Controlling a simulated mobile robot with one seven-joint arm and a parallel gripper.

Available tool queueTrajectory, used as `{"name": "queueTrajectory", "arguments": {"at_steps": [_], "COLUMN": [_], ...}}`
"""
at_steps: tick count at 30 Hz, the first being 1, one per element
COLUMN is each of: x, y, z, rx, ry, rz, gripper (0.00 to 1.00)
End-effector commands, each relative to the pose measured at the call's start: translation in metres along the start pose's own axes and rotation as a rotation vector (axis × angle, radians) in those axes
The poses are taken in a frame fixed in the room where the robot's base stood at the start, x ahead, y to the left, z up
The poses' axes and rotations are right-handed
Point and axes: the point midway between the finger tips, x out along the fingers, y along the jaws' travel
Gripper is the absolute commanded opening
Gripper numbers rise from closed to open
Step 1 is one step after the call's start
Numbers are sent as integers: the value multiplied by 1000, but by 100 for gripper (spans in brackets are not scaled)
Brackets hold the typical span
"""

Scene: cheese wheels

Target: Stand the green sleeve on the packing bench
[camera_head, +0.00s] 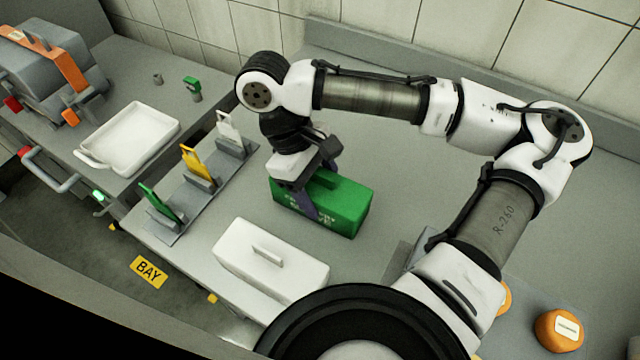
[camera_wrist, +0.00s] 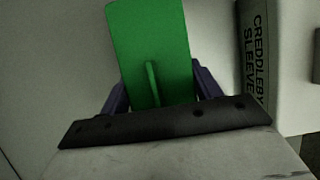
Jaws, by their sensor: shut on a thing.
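The green sleeve (camera_head: 345,212) is a long green box with pale lettering on its side and a thin upright fin on top. It lies level at the grey packing bench (camera_head: 400,150); I cannot tell whether its underside touches. My gripper (camera_head: 318,192) points down over the sleeve's left part, with its purple fingers on the two long sides. In the wrist view the green sleeve (camera_wrist: 145,40) lies between the fingers of my gripper (camera_wrist: 162,92), with the fin in the middle. The fingers are shut on the sleeve, and their tips are partly hidden.
A white sleeve (camera_head: 285,278) stands close in front. A rack (camera_head: 203,195) of green, yellow and white tags is at left. Beyond are a white tray (camera_head: 130,133) and a grey-orange machine (camera_head: 50,65). An orange cheese wheel (camera_head: 556,332) is at lower right. The back bench is clear.

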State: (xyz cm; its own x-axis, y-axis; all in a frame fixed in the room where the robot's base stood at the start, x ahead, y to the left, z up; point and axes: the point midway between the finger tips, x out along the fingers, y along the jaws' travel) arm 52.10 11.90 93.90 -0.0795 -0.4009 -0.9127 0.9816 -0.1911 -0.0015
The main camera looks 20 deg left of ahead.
Motion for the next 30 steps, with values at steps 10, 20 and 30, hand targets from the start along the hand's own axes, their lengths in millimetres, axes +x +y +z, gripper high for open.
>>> {"name": "queueTrajectory", "arguments": {"at_steps": [10,20,30], "x": [2,1,-47], "y": [0,0,2], "z": [-1,-1,0], "rx": [0,0,4], "ry": [0,0,0], "rz": [0,0,6], "gripper": [78,85,85]}}
